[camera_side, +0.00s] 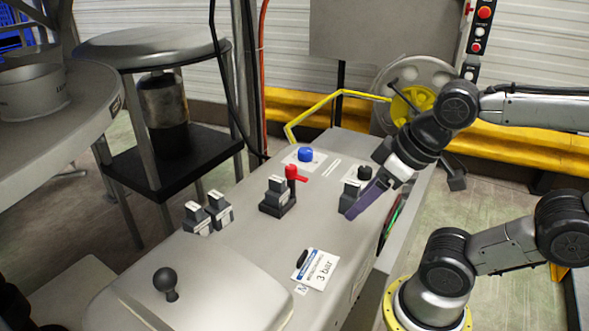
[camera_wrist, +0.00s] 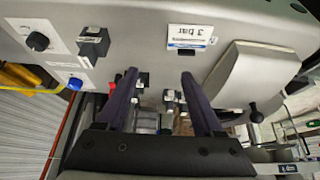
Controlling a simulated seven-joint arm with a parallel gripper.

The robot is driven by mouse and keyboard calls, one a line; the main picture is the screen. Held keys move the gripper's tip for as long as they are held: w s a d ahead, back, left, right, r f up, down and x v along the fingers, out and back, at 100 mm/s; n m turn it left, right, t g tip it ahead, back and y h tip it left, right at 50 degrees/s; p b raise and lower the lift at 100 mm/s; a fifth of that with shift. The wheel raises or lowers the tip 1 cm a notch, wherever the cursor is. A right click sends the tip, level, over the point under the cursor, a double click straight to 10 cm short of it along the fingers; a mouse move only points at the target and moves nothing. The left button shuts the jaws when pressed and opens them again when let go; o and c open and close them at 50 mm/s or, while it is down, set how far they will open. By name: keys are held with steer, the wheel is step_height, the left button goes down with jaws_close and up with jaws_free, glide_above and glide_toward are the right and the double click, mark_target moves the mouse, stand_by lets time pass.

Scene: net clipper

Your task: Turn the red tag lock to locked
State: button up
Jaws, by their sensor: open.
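The red tag lock (camera_side: 291,172) is a small red knob with a short lever, on the machine's grey top. In the side view its lever points right, and it stands just behind a black labelled block (camera_side: 277,197). In the wrist view a bit of its red (camera_wrist: 112,86) shows beside the left finger, which partly covers it. My gripper (camera_side: 352,214) is to the right of the lock in the side view, apart from it, with purple fingers slanting down left. In the wrist view my gripper (camera_wrist: 157,74) has its two fingers wide apart and nothing held between them.
A blue button (camera_side: 305,154) and a black knob (camera_side: 364,173) are behind. Another labelled block (camera_side: 351,190) is close to my fingers. Two labelled blocks (camera_side: 208,212) stand at left. A "3 bar" card (camera_side: 315,268) and a ball-topped lever (camera_side: 166,282) are in front.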

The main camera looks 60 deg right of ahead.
steer(key=w+d+r+n+g, duration=0.1)
steer(key=w+r+n, duration=0.3)
steer(key=r+n, duration=0.3)
steer(key=w+d+r+g, duration=0.2)
steer(key=w+d+r, duration=0.1)
steer(key=w+r, duration=0.3)
steer(key=g, duration=0.2)
glide_above(291, 167)
step_height(291, 167, down, 7)
steer(key=shift+n, duration=0.3)
step_height(291, 167, down, 13)
steer(key=shift+d+r, duration=0.1)
jaws_close()
